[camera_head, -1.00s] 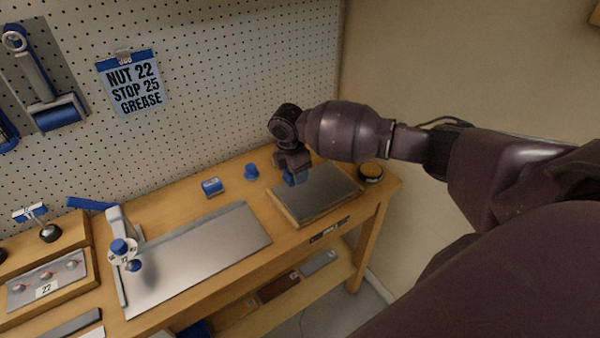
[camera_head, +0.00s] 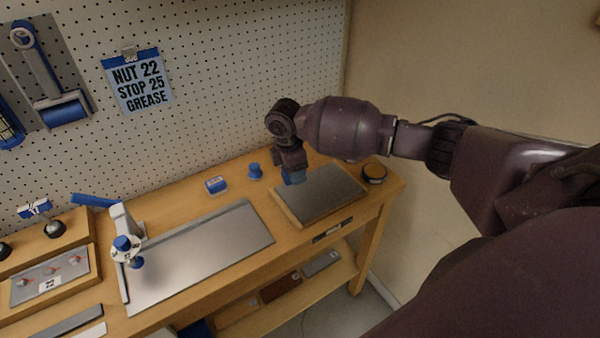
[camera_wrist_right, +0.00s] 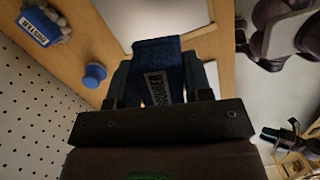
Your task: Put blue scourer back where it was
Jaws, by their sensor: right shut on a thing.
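The blue scourer (camera_head: 293,176) is held by my right gripper (camera_head: 291,168), which points down near the back left corner of a grey plate in a wooden frame (camera_head: 322,195). In the right wrist view the scourer (camera_wrist_right: 160,68) shows its printed white label between the two fingers (camera_wrist_right: 160,84). I cannot tell whether the scourer touches the plate or hangs just above it. My left gripper is not in view.
A round dark tin (camera_head: 374,172) sits to the right. A large metal sheet (camera_head: 200,255) lies left; pegboard (camera_head: 220,90) rises behind.

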